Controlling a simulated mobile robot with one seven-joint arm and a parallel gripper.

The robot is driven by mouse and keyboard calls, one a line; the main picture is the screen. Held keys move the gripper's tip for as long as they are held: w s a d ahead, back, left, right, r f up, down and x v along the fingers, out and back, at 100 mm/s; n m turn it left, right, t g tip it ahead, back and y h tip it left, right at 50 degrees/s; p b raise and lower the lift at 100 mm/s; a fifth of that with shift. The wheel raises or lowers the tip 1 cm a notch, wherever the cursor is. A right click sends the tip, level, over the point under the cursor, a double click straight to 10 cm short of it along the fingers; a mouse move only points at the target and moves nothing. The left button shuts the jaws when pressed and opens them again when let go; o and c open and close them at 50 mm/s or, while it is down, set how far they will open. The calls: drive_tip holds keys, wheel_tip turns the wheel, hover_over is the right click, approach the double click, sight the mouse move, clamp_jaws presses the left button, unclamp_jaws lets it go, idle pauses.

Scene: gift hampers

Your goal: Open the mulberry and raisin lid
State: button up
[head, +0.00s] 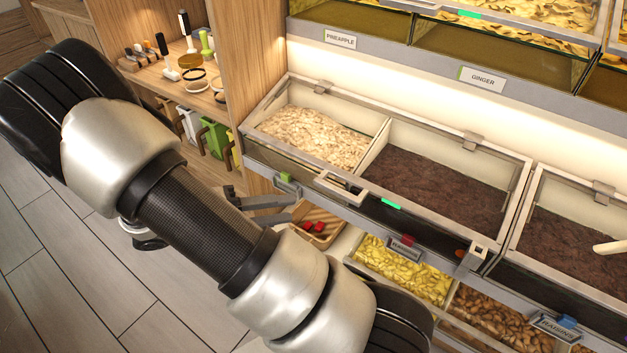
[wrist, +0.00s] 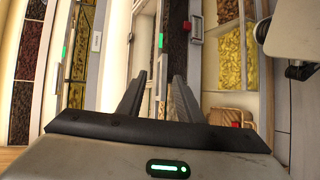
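A wide bin in the middle row has a clear lid with a pale frame (head: 528,178), lying shut over it. Under the lid are pale dried pieces (head: 318,135) on the left and dark dried fruit (head: 440,187) on the right. A pale handle (head: 340,188) sits on the lid's front edge.
Below are open bins of yellow pieces (head: 400,270) and brown pieces (head: 490,318), and a small wooden tray (head: 316,222) with red items. Another lidded dark bin (head: 570,240) stands to the right. Shelves with utensils (head: 190,62) are at the left.

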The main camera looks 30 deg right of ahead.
sight(334, 193)
wheel_tip(334, 193, down, 6)
drive_tip(key=w+n+t+h+b, duration=0.1)
drive_tip(key=w+t+h+b, duration=0.1)
drive_tip(key=t+h, duration=0.1)
drive_tip(key=d+b, duration=0.2)
drive_tip(key=d, duration=1.5)
drive_tip(key=shift+w+d+f, duration=0.1)
drive_tip(key=shift+f, duration=0.05)
clamp_jaws()
